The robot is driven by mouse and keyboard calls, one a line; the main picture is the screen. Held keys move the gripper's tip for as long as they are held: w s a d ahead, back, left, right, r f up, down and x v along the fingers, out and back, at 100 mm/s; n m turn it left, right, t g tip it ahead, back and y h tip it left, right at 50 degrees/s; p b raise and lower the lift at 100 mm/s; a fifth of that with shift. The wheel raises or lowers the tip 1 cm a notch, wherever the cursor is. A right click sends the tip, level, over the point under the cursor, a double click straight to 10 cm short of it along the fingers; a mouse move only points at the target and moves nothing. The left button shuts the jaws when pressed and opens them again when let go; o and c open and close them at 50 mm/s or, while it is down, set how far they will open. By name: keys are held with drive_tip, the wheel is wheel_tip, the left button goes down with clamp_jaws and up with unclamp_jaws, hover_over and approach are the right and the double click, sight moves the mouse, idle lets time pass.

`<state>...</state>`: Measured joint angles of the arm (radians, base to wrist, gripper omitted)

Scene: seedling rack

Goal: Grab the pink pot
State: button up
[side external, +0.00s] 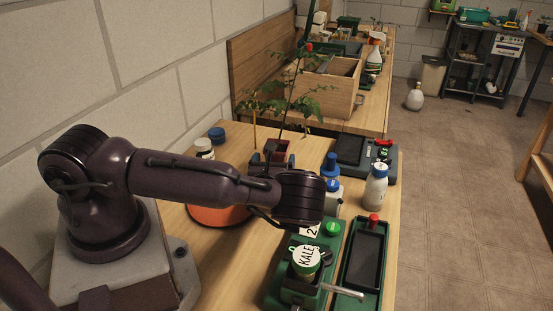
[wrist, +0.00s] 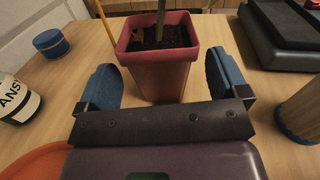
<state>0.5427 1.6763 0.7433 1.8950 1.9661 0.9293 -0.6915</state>
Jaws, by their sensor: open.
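The pink pot (wrist: 160,68) stands upright on the wooden table in the wrist view, square, with dark soil and a plant stem in it. In the side external view the pot (side external: 277,147) is partly hidden by my arm, and its leafy plant (side external: 290,100) rises above it. My gripper (wrist: 161,76) is open, with one blue finger on the left of the pot and one on the right. A gap shows between each finger and the pot wall, and nothing is held.
A blue lid (wrist: 50,42) and a labelled bottle (wrist: 18,100) are left of the pot, near an orange dish (wrist: 35,160). A dark tray (wrist: 285,30) is at right. Bottles with blue caps (side external: 375,187) and a KALE pot (side external: 305,262) stand along the table's right side.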

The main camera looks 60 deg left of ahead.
sight(277, 152)
drive_tip(key=shift+x, duration=2)
drive_tip(key=c, duration=1)
drive_tip(key=shift+r, duration=0.15)
